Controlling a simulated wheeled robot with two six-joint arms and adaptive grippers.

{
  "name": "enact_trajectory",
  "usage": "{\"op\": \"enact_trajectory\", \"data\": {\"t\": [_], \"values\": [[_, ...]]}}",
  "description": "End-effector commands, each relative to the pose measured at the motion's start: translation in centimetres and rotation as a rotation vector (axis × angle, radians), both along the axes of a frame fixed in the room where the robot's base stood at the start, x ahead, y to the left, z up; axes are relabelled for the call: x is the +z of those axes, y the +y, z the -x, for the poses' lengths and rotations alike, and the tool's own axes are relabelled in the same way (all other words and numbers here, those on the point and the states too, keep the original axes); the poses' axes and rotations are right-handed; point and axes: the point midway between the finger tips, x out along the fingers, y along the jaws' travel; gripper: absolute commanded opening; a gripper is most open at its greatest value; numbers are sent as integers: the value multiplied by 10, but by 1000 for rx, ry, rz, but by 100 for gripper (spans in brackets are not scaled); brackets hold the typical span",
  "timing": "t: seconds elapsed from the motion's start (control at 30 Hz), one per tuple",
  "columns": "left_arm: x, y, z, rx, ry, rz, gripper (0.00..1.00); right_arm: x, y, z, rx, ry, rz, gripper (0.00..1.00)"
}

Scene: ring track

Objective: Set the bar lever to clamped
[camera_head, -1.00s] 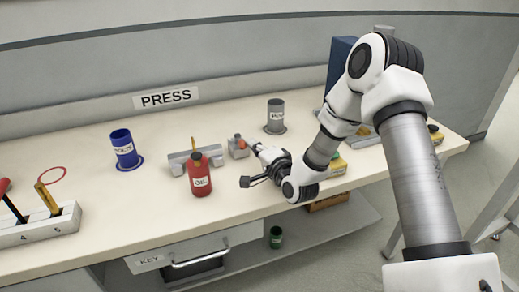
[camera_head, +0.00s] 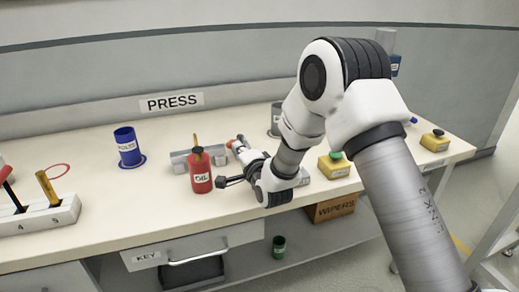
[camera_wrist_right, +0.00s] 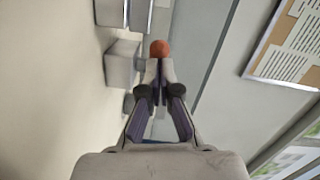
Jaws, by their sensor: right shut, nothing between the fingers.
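A small orange-red knob (camera_head: 230,144) shows beside the grey bar-shaped fixture (camera_head: 180,159) on the bench; I take it for the end of the bar lever. In the right wrist view the round knob (camera_wrist_right: 160,48) is just beyond my fingertips, beside grey blocks (camera_wrist_right: 122,62). My right gripper (camera_head: 242,143) comes in from the right at the knob. In the wrist view its fingers (camera_wrist_right: 159,72) are shut and empty, at or very near the knob; I cannot tell if they touch. The lever's arm is mostly hidden by the gripper. My left gripper is not in view.
A red oil bottle (camera_head: 200,172) stands in front of the fixture, close left of my right gripper. A blue bolts cup (camera_head: 127,147) stands further left. A grey cup (camera_head: 276,118) is behind my arm. A yellow box with a green button (camera_head: 333,166) is to the right.

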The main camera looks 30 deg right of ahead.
Motion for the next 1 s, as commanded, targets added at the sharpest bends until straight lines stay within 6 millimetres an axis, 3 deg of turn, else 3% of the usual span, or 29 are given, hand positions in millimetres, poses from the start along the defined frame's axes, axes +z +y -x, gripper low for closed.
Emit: {"op": "enact_trajectory", "data": {"t": [0.4,1.0], "values": [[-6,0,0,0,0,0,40,0,21,-15,1,-3,1,0],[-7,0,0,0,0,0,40,0,26,-20,-1,-1,0,0]]}}
